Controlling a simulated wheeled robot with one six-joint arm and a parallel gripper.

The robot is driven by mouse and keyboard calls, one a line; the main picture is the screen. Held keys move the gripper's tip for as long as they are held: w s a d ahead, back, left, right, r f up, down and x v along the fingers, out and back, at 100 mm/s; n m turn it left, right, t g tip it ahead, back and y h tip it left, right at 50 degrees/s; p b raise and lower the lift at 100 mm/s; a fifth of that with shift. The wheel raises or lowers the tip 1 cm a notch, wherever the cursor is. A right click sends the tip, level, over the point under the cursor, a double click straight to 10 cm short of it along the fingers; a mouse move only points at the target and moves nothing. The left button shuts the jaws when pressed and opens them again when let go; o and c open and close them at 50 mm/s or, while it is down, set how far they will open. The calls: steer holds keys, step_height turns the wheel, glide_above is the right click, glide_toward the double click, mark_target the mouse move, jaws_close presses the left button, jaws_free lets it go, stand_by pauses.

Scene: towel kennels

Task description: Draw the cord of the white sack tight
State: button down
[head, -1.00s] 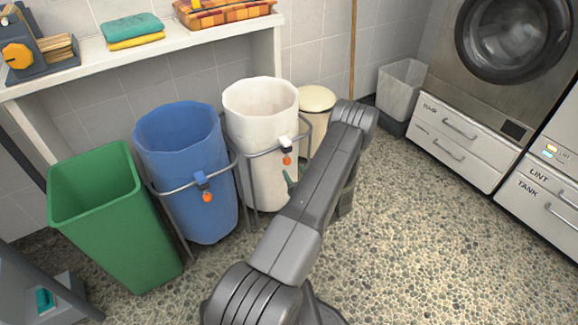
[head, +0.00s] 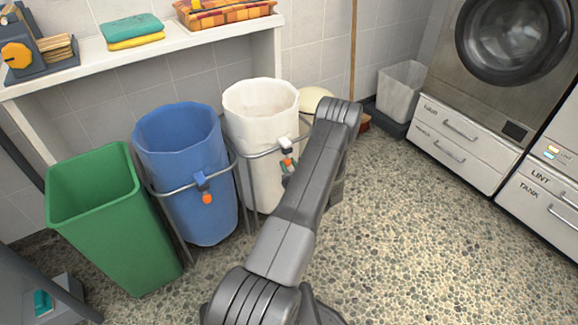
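The white sack (head: 258,104) hangs open-mouthed in a metal frame, between the blue sack and a cream bin. A white cord lock (head: 285,142) sits at the front of its rim, with an orange toggle (head: 287,161) hanging below. My gripper (head: 289,167) is at the toggle, mostly hidden behind my own arm. Only a small grey and teal part of it shows beside the toggle. I cannot tell whether the fingers touch or hold the toggle.
The blue sack (head: 181,131) in its frame has its own orange toggle (head: 207,198). A green bin (head: 108,220) stands at the left. A cream bin (head: 312,98) is partly behind my arm. A shelf (head: 150,58) runs behind. The pebbled floor at right is clear.

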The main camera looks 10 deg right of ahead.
step_height(320, 180, down, 10)
steer(key=b, duration=0.7)
steer(key=shift+r+b, duration=0.25)
steer(key=shift+b, duration=0.1)
steer(key=c, duration=1.1)
jaws_free()
steer(key=shift+f, duration=0.1)
steer(key=shift+c, duration=0.2)
steer(key=shift+o, duration=0.3)
steer(key=s+d+p, duration=0.2)
steer(key=s+p, duration=0.1)
steer(key=s, duration=1)
steer(key=shift+s+d, duration=0.3)
